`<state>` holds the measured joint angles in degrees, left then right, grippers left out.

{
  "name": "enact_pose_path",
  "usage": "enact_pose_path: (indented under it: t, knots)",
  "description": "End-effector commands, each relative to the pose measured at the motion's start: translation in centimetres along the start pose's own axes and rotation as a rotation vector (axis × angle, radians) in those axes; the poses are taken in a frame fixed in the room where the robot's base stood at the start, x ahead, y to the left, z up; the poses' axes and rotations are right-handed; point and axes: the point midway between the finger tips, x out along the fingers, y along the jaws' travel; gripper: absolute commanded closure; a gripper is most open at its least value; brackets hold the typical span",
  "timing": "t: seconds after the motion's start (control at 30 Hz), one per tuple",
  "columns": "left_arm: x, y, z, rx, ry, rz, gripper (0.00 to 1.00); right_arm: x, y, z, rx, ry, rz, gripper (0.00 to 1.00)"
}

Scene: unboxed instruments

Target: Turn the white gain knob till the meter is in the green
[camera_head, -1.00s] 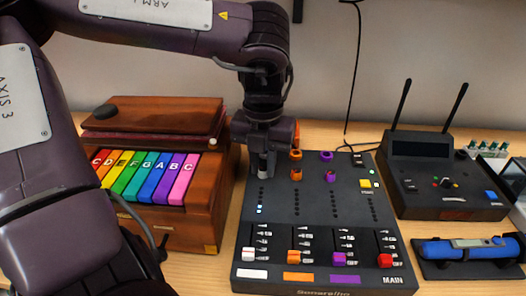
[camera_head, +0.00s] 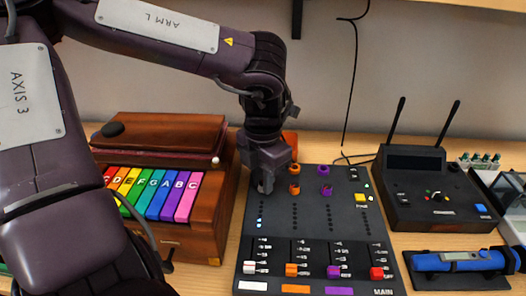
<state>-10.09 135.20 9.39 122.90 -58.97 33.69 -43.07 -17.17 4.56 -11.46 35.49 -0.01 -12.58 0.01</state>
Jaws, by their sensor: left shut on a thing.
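The dark mixer (camera_head: 342,222) lies on the table with white, orange, purple and red faders. My left gripper (camera_head: 263,186) points down at the top of its leftmost channel, the one with the white fader (camera_head: 249,267) and white label strip. It is shut on the white gain knob, which its fingers and wrist hide almost wholly. Just below the fingertips is that channel's meter (camera_head: 259,218), a column of small dots with a few lit bluish white. I see no green light there. My right gripper is out of view.
Orange knobs (camera_head: 294,189) and purple knobs (camera_head: 325,189) stand close right of the gripper. A wooden box with coloured keys (camera_head: 161,203) is close on its left. A black unit with two antennas (camera_head: 428,201) and a blue tool (camera_head: 460,261) lie to the right.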

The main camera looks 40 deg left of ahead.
Motion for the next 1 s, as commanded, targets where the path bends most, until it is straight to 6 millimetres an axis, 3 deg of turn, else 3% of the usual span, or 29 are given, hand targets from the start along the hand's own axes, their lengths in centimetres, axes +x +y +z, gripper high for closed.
enact_pose_path:
  t: [0.37, 0.4, 0.53, 0.83, 1.0]
  knots:
    - [-0.1, 0.0, 0.1, 0.003, -0.005, 0.002, 1.00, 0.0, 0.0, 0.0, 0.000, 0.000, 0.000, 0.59]
    - [-0.1, 0.0, 0.1, 0.003, -0.005, 0.001, 0.76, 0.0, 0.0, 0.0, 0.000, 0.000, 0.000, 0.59]
    - [-0.1, 0.0, 0.1, 0.003, -0.003, 0.001, 0.59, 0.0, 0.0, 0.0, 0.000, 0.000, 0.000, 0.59]
    - [-0.2, 0.0, 0.1, 0.003, -0.002, 0.001, 0.59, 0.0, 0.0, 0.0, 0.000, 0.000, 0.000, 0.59]
    - [-2.2, 0.0, 0.1, 0.003, -0.006, 0.002, 0.59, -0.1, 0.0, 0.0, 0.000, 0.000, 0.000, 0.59]
